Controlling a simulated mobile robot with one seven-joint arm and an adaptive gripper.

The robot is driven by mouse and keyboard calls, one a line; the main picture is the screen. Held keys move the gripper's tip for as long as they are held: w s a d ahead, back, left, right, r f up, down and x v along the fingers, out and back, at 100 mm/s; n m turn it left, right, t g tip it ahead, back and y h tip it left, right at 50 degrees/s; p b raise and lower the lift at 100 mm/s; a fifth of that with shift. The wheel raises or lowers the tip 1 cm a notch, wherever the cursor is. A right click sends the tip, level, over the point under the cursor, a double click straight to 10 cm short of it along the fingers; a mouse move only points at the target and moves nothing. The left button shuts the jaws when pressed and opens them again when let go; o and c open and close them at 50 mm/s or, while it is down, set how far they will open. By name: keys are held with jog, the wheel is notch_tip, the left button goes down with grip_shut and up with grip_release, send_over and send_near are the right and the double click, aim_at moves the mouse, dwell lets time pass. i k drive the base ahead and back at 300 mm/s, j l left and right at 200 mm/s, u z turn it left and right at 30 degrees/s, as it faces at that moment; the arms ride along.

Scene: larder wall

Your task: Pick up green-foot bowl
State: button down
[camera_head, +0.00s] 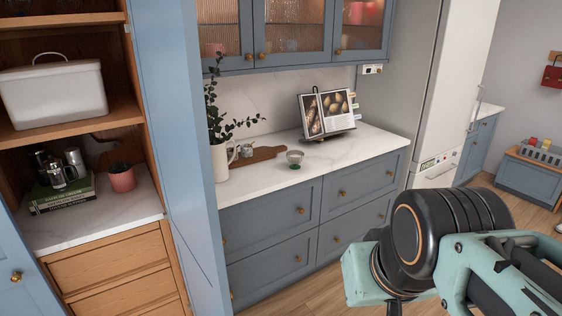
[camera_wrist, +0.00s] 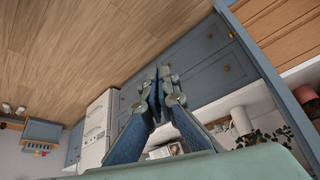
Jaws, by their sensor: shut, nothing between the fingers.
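The green-foot bowl (camera_head: 294,157) is a small greyish bowl with a green foot. It stands upright on the white marble counter in the head view, in front of a wooden board. My gripper (camera_wrist: 158,92) is shut and empty in the wrist view, with blue-padded fingers meeting at the tips. It is apart from the bowl, over the floor and drawer fronts. In the head view my arm fills the lower right and the fingers are not clear there. I cannot make out the bowl in the wrist view.
A white vase with leafy stems (camera_head: 219,160) and a wooden board (camera_head: 255,157) stand left of and behind the bowl. An open cookbook on a stand (camera_head: 328,113) is to its right. Glass-door cabinets (camera_head: 292,30) hang above. The counter front (camera_head: 345,155) is clear.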

aim_at(295, 161)
jog(key=i+l+u, duration=0.1)
jog(key=i+l, duration=0.15)
jog(key=i, duration=0.3)
jog(key=i+l+u, duration=0.1)
jog(key=i+l, duration=0.2)
jog(key=i, duration=0.3)
jog(key=i+l, duration=0.35)
jog(key=i, duration=0.2)
jog(key=i+l+u, duration=0.15)
jog(key=i+l, duration=0.2)
jog(key=i, duration=0.2)
